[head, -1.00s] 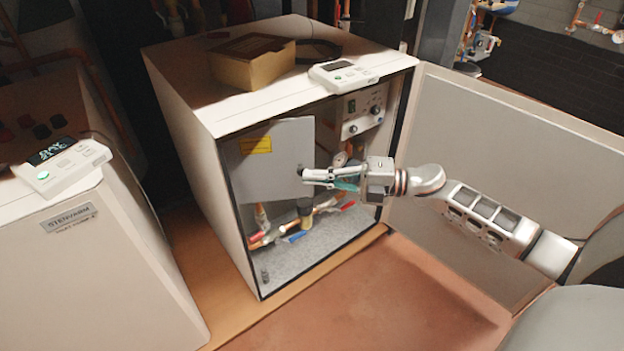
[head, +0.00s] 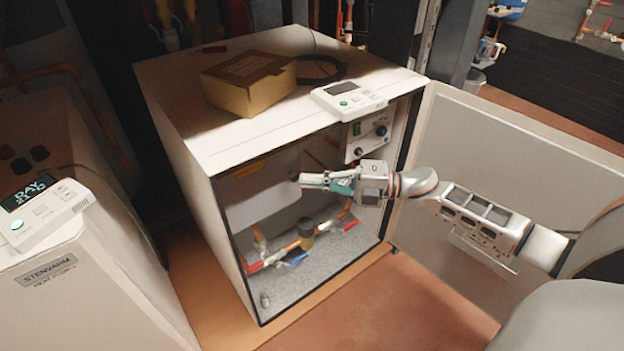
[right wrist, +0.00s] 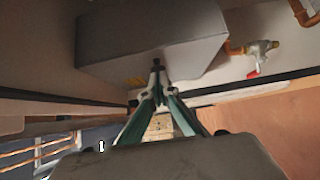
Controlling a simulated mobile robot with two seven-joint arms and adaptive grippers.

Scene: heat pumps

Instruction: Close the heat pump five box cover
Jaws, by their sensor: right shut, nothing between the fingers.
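The heat pump cabinet (head: 185,165) stands with its big front door (head: 500,150) swung open to the right. Inside at the upper left is a pale grey box with its cover (head: 262,190), and part of a yellow label (head: 249,169) shows near its top. The cover looks flat or nearly flat against the box; I cannot tell if it is fully shut. My right gripper (head: 301,180) is shut and empty, its fingertips at the cover's right edge. In the right wrist view the grey box (right wrist: 150,40) is just beyond the fingertips (right wrist: 157,66); contact is unclear. My left gripper is not in view.
Pipes with red and blue valve handles (head: 295,259) run below the box. A control panel with knobs (head: 368,135) is at the inner right. A cardboard box (head: 248,88) and a controller (head: 348,100) sit on top. Another heat pump (head: 75,270) stands at left.

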